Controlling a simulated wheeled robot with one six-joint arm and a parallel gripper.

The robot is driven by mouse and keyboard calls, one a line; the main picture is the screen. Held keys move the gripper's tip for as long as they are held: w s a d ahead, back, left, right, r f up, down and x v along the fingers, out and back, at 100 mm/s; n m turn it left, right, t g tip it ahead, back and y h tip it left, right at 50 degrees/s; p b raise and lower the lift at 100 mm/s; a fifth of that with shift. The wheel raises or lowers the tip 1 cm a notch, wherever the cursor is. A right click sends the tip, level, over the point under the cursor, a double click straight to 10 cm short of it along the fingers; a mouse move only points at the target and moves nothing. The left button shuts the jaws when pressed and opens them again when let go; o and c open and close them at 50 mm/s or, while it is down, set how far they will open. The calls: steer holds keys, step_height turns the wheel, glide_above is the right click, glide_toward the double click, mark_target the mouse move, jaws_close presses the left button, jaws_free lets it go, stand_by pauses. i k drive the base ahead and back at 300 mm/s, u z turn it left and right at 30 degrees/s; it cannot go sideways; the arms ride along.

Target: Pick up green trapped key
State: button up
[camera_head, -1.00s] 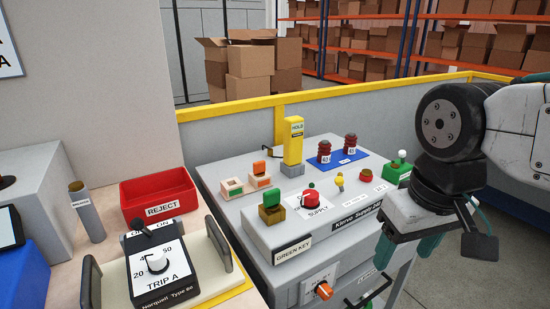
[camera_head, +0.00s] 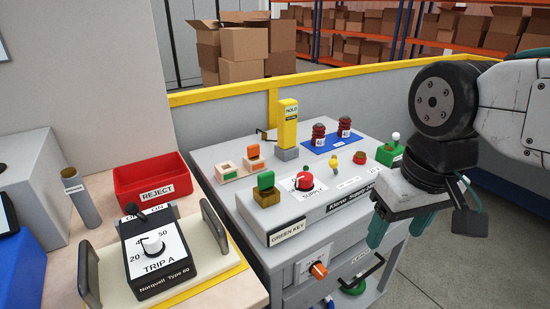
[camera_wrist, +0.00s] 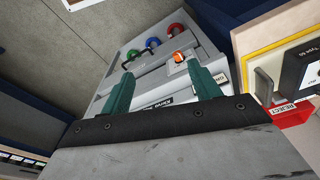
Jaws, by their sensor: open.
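The green trapped key (camera_head: 266,181) stands upright in a brass lock on the top front-left corner of the grey switchgear cabinet (camera_head: 240,155), above a "GREEN KEY" label (camera_head: 288,233). My gripper (camera_head: 398,232) hangs in front of the cabinet's right side, well to the right of the key and apart from it. Its two teal fingers are spread with nothing between them. In the wrist view the open fingers (camera_wrist: 165,88) point toward the cabinet front; I cannot make out the green key there.
Beside the key are a red SUPPLY knob (camera_head: 305,181), a yellow HOLD post (camera_head: 289,125) and two small sockets with green and orange parts. An orange switch (camera_head: 319,270) and a black handle (camera_head: 365,272) project from the front. A red REJECT bin (camera_head: 150,180) and TRIP A unit (camera_head: 155,250) stand left.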

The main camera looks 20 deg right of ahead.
mark_target(266, 181)
steer(key=z, duration=2.65)
steer(key=k, duration=1.2)
steer(key=u, duration=1.5)
